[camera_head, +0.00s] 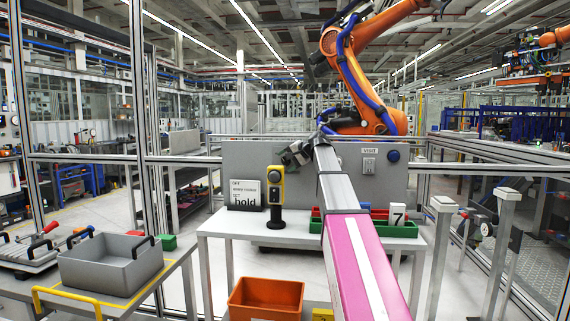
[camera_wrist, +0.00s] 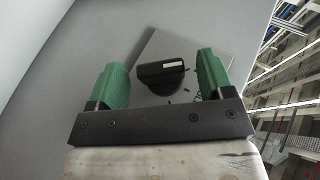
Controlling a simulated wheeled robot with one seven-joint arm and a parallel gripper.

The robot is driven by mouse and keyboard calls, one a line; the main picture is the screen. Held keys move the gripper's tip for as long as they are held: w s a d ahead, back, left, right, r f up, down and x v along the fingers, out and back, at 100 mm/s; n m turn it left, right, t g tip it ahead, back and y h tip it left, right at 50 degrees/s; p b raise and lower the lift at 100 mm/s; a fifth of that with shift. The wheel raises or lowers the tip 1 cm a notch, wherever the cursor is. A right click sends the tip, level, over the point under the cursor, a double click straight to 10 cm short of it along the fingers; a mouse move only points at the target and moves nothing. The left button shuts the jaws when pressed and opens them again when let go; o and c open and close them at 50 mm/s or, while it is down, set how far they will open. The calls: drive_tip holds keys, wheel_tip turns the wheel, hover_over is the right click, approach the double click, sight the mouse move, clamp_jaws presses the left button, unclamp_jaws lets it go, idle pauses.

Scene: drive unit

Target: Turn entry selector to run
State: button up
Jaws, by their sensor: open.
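The entry selector appears to be the black rotary knob (camera_wrist: 165,77) with a white index mark in the wrist view. It sits on a grey plate (camera_wrist: 157,45) on a grey panel. My gripper (camera_wrist: 162,65) is open, its two green fingers on either side of the knob, with visible gaps and no clear contact. I cannot read any position labels around the knob. In the head view, my gripper (camera_head: 292,155) is small and dark in front of the grey panel (camera_head: 240,155), and the knob cannot be made out there.
A yellow control post (camera_head: 275,187) stands on the white table beside a sign reading "hold" (camera_head: 245,195). Red and green bins (camera_head: 395,229) and a "7" card (camera_head: 397,214) are at the right. An orange bin (camera_head: 266,298) is below. A "VISIT" switch (camera_head: 369,164) is on the panel.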

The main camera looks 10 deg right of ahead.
drive_tip(key=shift+w+a+f, duration=0.35)
drive_tip(key=shift+w+a, duration=0.1)
drive_tip(key=c, duration=0.9)
drive_tip(key=shift+a+g+h, duration=0.1)
drive_tip(key=shift+g+h, duration=0.4)
drive_tip(key=shift+h, duration=0.5)
drive_tip(key=shift+n+g+h, duration=0.3)
drive_tip(key=shift+n+h, duration=0.1)
drive_tip(key=shift+h, duration=0.1)
drive_tip(key=o, duration=0.9)
drive_tip(key=v, duration=1.1)
